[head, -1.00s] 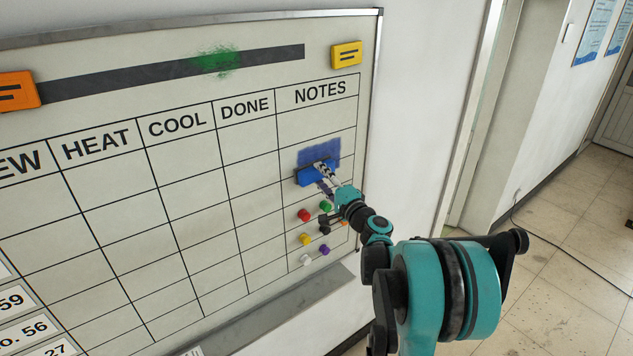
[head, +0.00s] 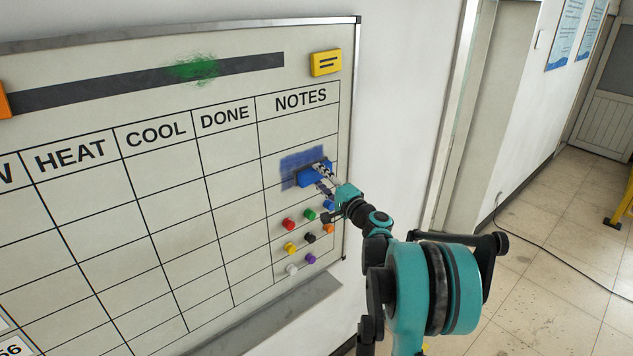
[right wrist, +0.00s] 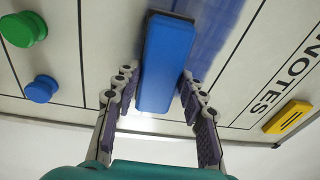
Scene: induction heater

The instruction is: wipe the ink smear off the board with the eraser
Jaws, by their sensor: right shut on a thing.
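The blue ink smear (head: 290,166) is on the whiteboard (head: 168,190), in the NOTES column below the heading. It also shows in the right wrist view (right wrist: 212,35). The blue eraser (head: 310,179) lies against the board over the smear's lower right part, covering some of it. My right gripper (head: 323,177) is shut on the eraser; in the right wrist view its fingers stand on either side of the eraser (right wrist: 166,62). My left gripper is not in view.
Several coloured round magnets (head: 288,224) sit just below the eraser. A yellow block (head: 326,63) is at the top right corner, and a green smear (head: 193,68) crosses the dark strip. A ledge (head: 270,318) runs under the board. A doorway lies right.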

